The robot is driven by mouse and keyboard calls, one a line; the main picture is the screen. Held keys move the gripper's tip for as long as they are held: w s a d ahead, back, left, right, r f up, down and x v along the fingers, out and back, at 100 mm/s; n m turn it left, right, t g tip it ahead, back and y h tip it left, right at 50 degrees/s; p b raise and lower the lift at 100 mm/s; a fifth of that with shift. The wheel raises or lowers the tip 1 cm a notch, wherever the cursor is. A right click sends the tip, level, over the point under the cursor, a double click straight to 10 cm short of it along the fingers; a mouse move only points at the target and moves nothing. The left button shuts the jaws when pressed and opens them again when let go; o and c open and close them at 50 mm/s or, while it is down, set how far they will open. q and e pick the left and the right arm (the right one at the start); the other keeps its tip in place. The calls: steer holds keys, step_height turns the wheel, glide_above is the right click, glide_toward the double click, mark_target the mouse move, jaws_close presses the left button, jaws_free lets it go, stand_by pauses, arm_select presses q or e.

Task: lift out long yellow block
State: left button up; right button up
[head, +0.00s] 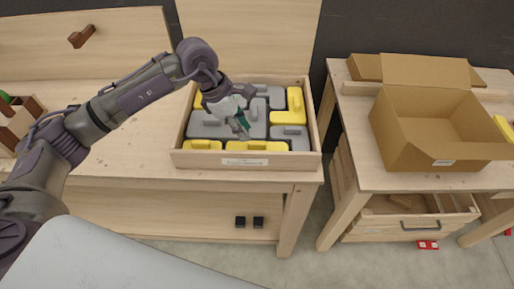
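A wooden tray (178,158) with a label on its front stands on the left workbench, packed with yellow and grey blocks that have raised handles. A long yellow block (257,146) lies along the front wall. Another yellow block (295,107) lies lengthwise by the right wall, and a smaller yellow one (201,145) sits in the front left corner. A large grey block (207,127) fills the middle. My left gripper (241,126) points down over the middle of the tray, behind the front yellow block. Its finger opening is too small to make out. My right gripper is out of view.
A raised wooden lid or board (250,35) stands behind the tray. An open cardboard box (425,150) stands on the right-hand table (360,170), across a floor gap. A wooden holder (22,122) is at the far left. The bench front left of the tray is clear.

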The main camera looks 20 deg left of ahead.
mark_target(256, 142)
arm_select(q)
steer(key=p+x, duration=0.1)
steer(key=x, duration=0.1)
steer(key=p+x, duration=0.1)
steer(key=x, duration=0.2)
steer(key=shift+w+d+p, duration=0.2)
steer(key=shift+d+p, duration=0.1)
steer(key=shift+d, duration=0.2)
steer(key=shift+f, duration=0.3)
jaws_close()
